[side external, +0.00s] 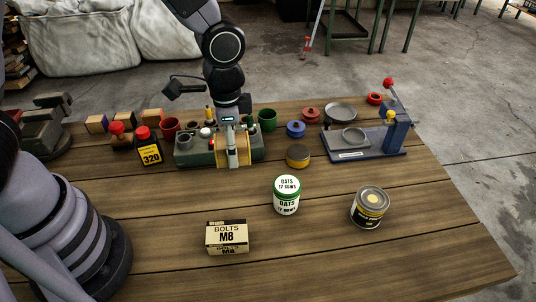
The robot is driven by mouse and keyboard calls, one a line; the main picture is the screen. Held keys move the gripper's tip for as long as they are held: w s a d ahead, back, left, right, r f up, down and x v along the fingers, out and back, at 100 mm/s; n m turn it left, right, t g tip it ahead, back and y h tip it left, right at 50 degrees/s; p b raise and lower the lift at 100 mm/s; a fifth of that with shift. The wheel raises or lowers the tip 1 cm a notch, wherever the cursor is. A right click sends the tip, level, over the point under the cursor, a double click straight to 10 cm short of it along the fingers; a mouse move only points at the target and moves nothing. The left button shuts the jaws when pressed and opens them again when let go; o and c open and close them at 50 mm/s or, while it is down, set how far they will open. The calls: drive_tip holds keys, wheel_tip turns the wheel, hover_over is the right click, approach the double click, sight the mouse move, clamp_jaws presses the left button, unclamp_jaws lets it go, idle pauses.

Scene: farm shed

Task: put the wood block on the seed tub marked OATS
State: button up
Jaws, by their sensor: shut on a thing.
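My gripper (233,156) is at the back middle of the table, pointing down, with its fingers shut on a tan wood block (221,152). A finger covers the middle of the block, so only its sides show. The block overlaps the front of a grey-green box in the picture; I cannot tell whether it touches it. The seed tub marked OATS (286,205) stands upright, nearer the camera and right of my gripper. It is white with a green rim, and its labelled white top is bare.
The grey-green box (186,158) has knobs and cups on it. A blue press (365,150) is at right. The front right is clear.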

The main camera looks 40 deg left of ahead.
drive_tip(key=w+d+f, duration=0.4)
drive_tip(key=w, duration=0.2)
hover_over(287, 184)
wheel_tip(287, 184, down, 4)
drive_tip(key=shift+s+f, duration=0.1)
drive_tip(key=shift+f, duration=1.8)
drive_tip(key=shift+f, duration=0.1)
drive_tip(key=o, duration=1.1)
drive_tip(key=shift+o, duration=0.2)
